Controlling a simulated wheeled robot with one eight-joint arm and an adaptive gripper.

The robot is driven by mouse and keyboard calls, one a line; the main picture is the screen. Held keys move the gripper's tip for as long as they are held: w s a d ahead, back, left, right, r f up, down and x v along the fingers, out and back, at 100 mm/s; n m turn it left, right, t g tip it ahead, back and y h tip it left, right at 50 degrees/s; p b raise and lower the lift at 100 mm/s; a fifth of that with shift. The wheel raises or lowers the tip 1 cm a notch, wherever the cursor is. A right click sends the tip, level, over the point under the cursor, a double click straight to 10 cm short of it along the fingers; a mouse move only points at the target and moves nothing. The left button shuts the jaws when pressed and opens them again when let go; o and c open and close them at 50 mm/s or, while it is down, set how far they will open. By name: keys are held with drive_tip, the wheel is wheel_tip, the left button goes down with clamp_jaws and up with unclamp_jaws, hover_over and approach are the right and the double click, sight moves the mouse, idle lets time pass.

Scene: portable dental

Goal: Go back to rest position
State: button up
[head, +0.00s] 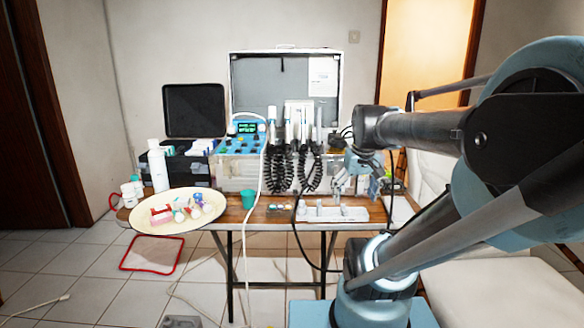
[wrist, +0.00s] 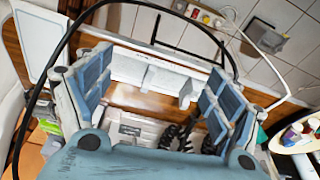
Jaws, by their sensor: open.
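My gripper (head: 345,182) hangs above the right part of the wooden table (head: 285,212) in the head view, in front of the dental unit. In the wrist view my gripper (wrist: 157,68) has its two blue-padded fingers spread wide, and it holds nothing. Between the fingers I see a white tray (wrist: 150,75) and bare wood of the table (wrist: 145,103). The white tray (head: 333,214) also shows in the head view, below my gripper. My arm reaches in from the right side of the picture.
A dental unit (head: 238,165) with black coiled cords (head: 280,170) stands at the table's back. A cream oval plate (head: 155,222) with small items overhangs the front left. A teal cup (head: 248,199) stands beside it. A white bottle (head: 157,168) stands at left. A white chair (head: 500,285) fills the right.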

drive_tip(key=s+f+m, duration=0.1)
drive_tip(key=s+f, duration=0.7)
drive_tip(key=f, duration=0.2)
drive_tip(key=shift+s, duration=0.3)
drive_tip(key=shift+d+f, duration=0.1)
drive_tip(key=shift+w+f, duration=0.2)
drive_tip(key=shift+w, duration=0.2)
